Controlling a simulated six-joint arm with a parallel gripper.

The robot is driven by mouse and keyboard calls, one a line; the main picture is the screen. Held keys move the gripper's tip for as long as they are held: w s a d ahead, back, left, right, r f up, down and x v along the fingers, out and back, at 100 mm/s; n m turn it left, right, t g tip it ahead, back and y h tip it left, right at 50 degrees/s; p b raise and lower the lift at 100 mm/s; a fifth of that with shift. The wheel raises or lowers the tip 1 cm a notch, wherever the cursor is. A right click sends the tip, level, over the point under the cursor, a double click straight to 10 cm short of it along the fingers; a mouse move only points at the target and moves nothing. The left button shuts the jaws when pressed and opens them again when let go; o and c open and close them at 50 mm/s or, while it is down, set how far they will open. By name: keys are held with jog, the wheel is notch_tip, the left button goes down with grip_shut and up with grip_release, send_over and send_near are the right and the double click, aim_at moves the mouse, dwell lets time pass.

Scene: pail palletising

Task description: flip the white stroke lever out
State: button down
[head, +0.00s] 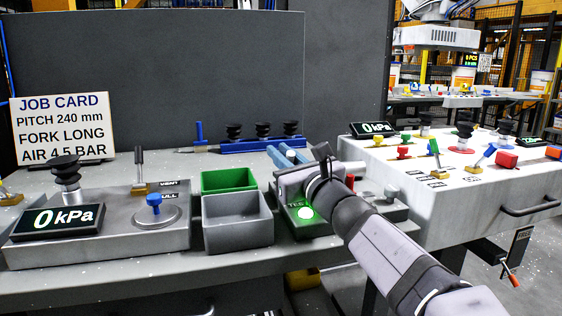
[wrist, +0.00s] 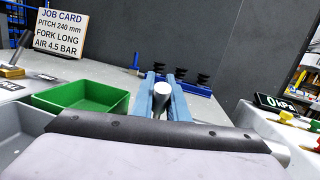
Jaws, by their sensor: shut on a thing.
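My gripper (head: 287,154) is over the back of a grey station right of the bins in the head view. In the wrist view its two blue fingers (wrist: 162,98) are closed on the white stroke lever (wrist: 160,88), whose pale rounded end shows between them. The lever's lower part and pivot are hidden, and in the head view my wrist and fingers cover it. I cannot tell its angle.
A grey bin (head: 237,220) and a green bin (head: 228,180) stand left of my gripper. A lit TEST button (head: 306,212) is just below my wrist. Behind stands a blue rack (head: 262,144) with black suction cups. A white control bench (head: 470,190) is to the right.

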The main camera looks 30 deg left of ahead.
jog(key=c, duration=1.7)
grip_release()
jog(key=shift+c, duration=0.2)
jog(key=shift+d, duration=0.1)
jog(key=shift+b+v, duration=0.85)
jog(key=shift+v, duration=2.75)
